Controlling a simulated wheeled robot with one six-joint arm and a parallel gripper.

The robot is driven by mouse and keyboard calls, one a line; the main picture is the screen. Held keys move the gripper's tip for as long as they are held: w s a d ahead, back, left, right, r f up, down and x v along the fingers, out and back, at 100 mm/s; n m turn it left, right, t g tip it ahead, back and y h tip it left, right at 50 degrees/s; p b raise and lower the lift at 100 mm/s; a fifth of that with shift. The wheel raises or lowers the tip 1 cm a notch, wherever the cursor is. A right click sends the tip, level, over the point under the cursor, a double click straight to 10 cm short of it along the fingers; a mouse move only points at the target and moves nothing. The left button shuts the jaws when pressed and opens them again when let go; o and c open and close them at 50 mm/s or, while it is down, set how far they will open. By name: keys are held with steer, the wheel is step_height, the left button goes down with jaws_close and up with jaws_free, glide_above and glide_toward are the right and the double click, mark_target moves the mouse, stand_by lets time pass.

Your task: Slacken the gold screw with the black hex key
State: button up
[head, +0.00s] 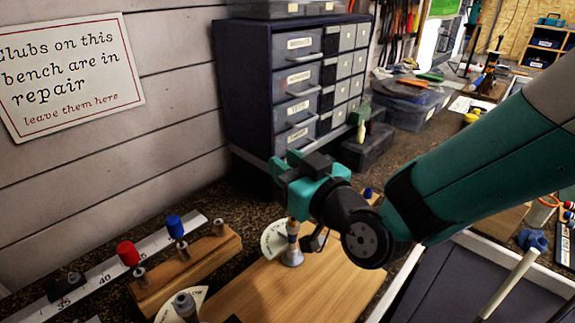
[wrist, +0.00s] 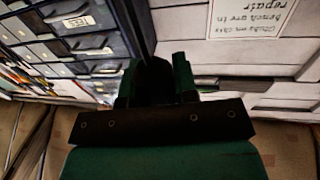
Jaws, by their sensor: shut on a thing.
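Below my gripper, a grey metal post (head: 292,257) with a tan-gold band stands by a pale dial on the wooden board. I cannot make out the gold screw for certain. A second post (head: 186,306) stands at the front left.
A wooden rack (head: 200,265) holds a red-handled key (head: 128,254) and a blue-handled key (head: 175,227); its right-hand holder (head: 218,228) has no handle in it. A drawer cabinet (head: 262,90) stands behind. A tray (head: 470,270) lies at the right.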

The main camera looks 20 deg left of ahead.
steer(key=shift+s+d+f+b, duration=0.1)
steer(key=shift+f+b, duration=0.65)
steer(key=shift+b, duration=0.6)
stand_by(1.9)
steer(key=shift+s+a+b, duration=0.1)
steer(key=shift+a+b, duration=0.1)
steer(key=shift+b, duration=0.1)
stand_by(1.7)
steer(key=shift+f+b, duration=0.3)
steer(key=shift+b, duration=0.1)
steer(key=shift+d+f+b, duration=0.1)
steer(key=shift+f+b, duration=0.15)
steer(key=shift+b, duration=0.05)
steer(key=shift+w+r, duration=0.25)
steer(key=shift+r, duration=0.2)
stand_by(0.4)
